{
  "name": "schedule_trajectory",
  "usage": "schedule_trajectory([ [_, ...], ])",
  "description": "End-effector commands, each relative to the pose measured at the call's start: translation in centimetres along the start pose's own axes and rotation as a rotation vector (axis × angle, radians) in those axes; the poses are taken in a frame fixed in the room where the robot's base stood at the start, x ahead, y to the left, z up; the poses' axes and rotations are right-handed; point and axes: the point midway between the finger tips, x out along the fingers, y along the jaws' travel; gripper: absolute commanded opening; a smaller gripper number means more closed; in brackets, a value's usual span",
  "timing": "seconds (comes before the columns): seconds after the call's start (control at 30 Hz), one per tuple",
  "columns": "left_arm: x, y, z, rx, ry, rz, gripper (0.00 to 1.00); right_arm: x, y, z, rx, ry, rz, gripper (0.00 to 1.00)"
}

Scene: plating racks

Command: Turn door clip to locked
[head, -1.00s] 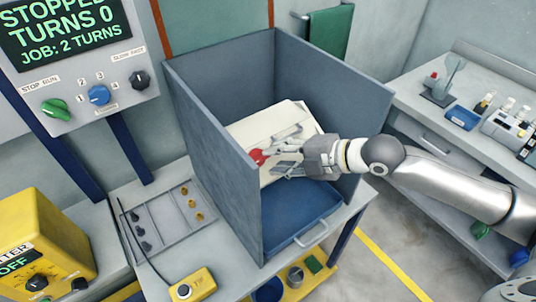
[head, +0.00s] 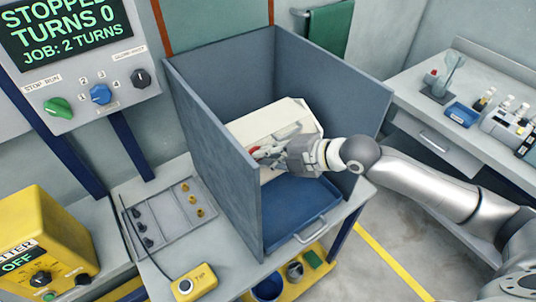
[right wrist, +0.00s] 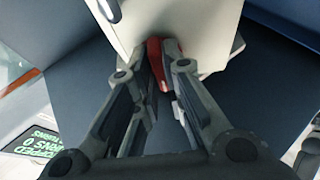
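The red door clip (head: 254,149) is on the front of a cream box (head: 262,124) inside the blue booth. It also shows in the right wrist view (right wrist: 157,65), between my right fingertips. My right gripper (head: 268,154) reaches in from the right. In the right wrist view its two fingers (right wrist: 158,58) converge with the clip between them and look shut on it. The fingers hide part of the clip, so its exact angle is hard to tell. My left gripper is not in view.
The booth's grey-blue walls (head: 215,150) stand left, behind and right of the box. A blue tray (head: 300,215) lies in front of the box. A parts tray (head: 170,217) and a yellow pendant (head: 194,284) are on the bench at left.

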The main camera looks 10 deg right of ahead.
Motion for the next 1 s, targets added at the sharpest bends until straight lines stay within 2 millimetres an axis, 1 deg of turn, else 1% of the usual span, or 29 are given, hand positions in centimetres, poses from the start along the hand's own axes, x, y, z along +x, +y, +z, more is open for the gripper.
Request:
schedule_trajectory([
  [0.27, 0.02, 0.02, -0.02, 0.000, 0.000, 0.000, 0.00, 0.00, -0.11, 0.00, 0.010, 0.000, 0.002, 0.00],
  [0.47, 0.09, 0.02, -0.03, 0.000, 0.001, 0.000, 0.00, 0.03, -0.29, -0.02, 0.070, 0.001, 0.025, 0.00],
  [0.67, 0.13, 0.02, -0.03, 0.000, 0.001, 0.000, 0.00, 0.05, -0.45, -0.05, 0.196, 0.001, 0.077, 0.00],
  [1.0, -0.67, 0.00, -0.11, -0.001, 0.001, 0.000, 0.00, 0.05, -0.68, -0.28, 0.492, 0.001, 0.198, 0.00],
])
